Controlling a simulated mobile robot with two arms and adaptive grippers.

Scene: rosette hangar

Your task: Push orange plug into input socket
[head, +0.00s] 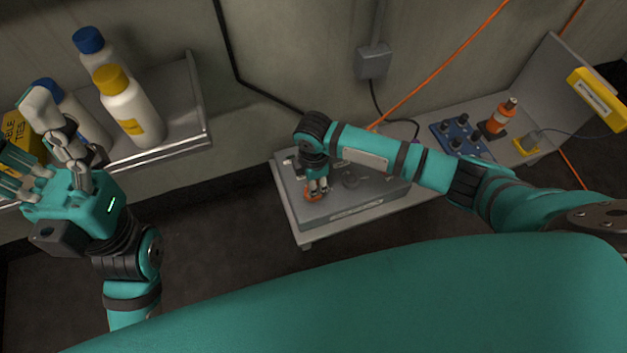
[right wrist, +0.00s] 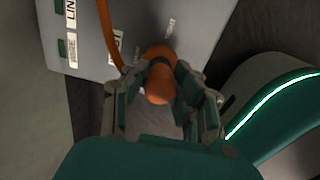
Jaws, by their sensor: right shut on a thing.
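The orange plug (head: 313,197) is at the front left of a grey box (head: 370,199) on a low bench. My right gripper (head: 317,186) is over it, pointing down. In the right wrist view the orange plug (right wrist: 158,86) sits between the two fingers of my right gripper (right wrist: 160,95), which is shut on it. An orange cable (right wrist: 106,35) runs up from beside it. The input socket cannot be made out, so how far the plug is seated cannot be told. My left gripper (head: 38,150) is open near the shelf at the left, away from the box.
The shelf (head: 180,138) holds white bottles (head: 130,110) with blue and yellow caps and a yellow box (head: 22,140). Right of the grey box are a blue knobbed block (head: 460,135), an orange-and-white item (head: 499,119) and a yellow-based connector (head: 526,145). A wall box (head: 373,62) hangs behind.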

